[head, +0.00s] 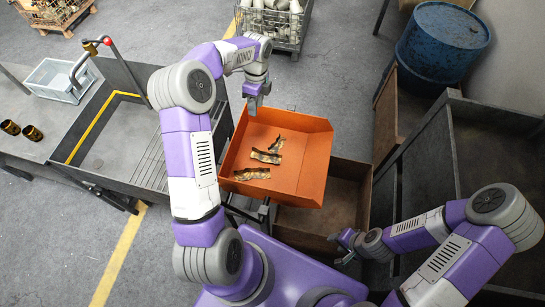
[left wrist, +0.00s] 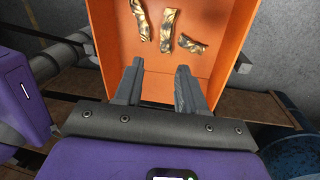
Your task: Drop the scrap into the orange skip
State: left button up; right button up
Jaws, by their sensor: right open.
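The orange skip (head: 308,160) stands in the middle of the head view, and its open inside also shows in the left wrist view (left wrist: 212,20). Three crumpled, brown-and-gold scrap pieces lie apart on its floor: a near piece (head: 252,174), a middle piece (head: 266,156) and a far piece (head: 278,144). They also show in the left wrist view (left wrist: 167,30). My left gripper (head: 255,106) is above the skip's far left edge, its fingers (left wrist: 160,70) apart with nothing between them. My right gripper (head: 346,245) is open and low, in front of the skip and to its right.
A brown bin (head: 350,190) stands under and right of the skip. A dark walled container (head: 480,150) and a blue drum (head: 440,45) are at right.

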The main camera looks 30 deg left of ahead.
pick_arm(q)
notch_tip(320, 180, up, 8)
jog(key=w, duration=0.1)
jog(key=shift+f, duration=0.25)
dwell(0.6)
